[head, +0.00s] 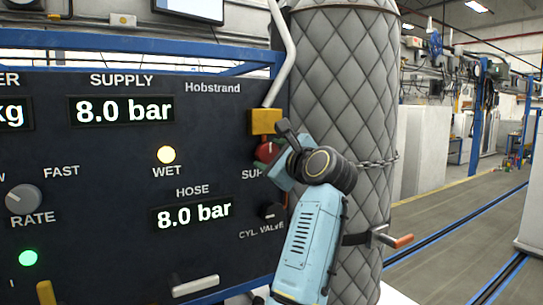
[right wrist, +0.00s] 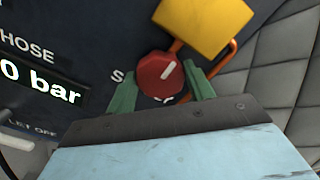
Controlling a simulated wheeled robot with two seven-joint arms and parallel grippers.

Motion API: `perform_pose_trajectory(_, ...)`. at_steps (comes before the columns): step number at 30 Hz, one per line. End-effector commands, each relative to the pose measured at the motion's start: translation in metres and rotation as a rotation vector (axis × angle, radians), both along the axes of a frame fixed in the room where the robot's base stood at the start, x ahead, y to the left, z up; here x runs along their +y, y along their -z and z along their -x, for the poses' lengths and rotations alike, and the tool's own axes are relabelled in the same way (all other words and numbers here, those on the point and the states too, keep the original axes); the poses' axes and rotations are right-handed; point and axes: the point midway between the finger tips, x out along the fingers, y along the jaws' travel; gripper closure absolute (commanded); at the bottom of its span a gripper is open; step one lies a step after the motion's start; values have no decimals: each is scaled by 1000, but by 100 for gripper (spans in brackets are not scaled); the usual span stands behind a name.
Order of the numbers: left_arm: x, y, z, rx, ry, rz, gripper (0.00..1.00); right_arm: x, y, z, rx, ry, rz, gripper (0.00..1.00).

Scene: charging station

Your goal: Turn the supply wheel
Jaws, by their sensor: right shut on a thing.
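The supply wheel is a red round knob (head: 267,151) on the dark panel, below a yellow block. In the head view my right gripper (head: 279,163) covers part of it and part of the label beside it. In the right wrist view the red knob (right wrist: 160,74) with a white pointer line sits between the two green fingers of my right gripper (right wrist: 160,92). The gripper is shut on the knob. The supply display (head: 124,109) reads 8.0 bar. The hose display (head: 193,214) also reads 8.0 bar. My left gripper is not in view.
The yellow block (head: 265,122) with a pale pipe is right above the knob. A black cylinder valve knob (head: 271,211) is below. A grey quilted tank (head: 343,80) with a chain stands close on the right. A rate knob (head: 23,199) is at the left.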

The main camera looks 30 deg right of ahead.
Motion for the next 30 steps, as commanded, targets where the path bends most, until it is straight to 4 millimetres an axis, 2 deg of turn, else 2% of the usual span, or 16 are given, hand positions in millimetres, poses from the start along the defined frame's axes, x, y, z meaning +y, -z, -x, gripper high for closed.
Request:
perform_pose_trajectory(11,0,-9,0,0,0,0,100,0,-1,0,-8,0,119,70)
perform_pose_trajectory(30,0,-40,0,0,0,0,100,0,0,0,-51,-1,699,70)
